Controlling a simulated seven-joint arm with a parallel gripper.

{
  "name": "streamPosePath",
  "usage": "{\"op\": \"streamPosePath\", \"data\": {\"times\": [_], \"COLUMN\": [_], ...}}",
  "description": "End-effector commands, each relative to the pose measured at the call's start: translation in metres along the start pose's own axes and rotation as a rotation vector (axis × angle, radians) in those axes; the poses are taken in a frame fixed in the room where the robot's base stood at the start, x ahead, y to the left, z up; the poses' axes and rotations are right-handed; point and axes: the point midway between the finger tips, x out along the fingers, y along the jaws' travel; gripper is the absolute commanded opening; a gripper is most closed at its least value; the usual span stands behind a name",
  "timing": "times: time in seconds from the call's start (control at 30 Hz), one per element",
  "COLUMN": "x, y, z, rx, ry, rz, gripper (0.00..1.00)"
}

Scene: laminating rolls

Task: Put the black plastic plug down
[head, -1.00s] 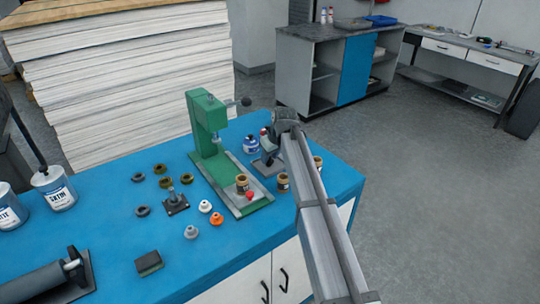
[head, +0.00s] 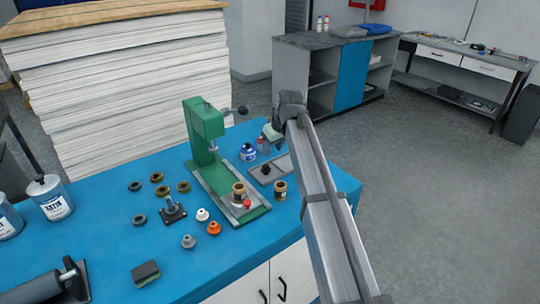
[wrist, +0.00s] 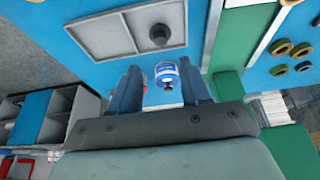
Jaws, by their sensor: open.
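The black plastic plug (head: 266,169) sits in the grey divided tray (head: 284,164) on the blue bench, right of the green press. In the wrist view the plug (wrist: 159,36) stands in the right compartment of the tray (wrist: 131,31), and the left compartment is empty. My gripper (wrist: 160,68) is open with nothing between its fingers. It is above and behind the tray in the head view, apart from the plug.
The green press (head: 205,130) stands left of the tray. A blue-labelled bottle (head: 248,152) is close behind it, and a brown jar (head: 280,190) is in front. Several rings and small plugs lie farther left.

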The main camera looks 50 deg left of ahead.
Motion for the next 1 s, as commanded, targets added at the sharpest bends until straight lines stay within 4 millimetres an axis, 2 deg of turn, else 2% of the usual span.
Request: {"op": "streamPosePath", "data": {"times": [0.1,0.3,0.8,0.9,1.0], "x": [-0.014,-0.024,-0.025,-0.024,-0.020], "y": [0.000,0.000,0.001,0.010,0.034], "z": [0.000,0.000,0.000,0.008,0.030], "rx": [0.000,0.000,0.001,0.014,0.053], "ry": [0.001,0.000,0.000,-0.006,-0.021], "rz": [0.000,0.000,0.000,0.007,0.028], "gripper": [0.47,0.47,0.47,0.47,0.47]}}
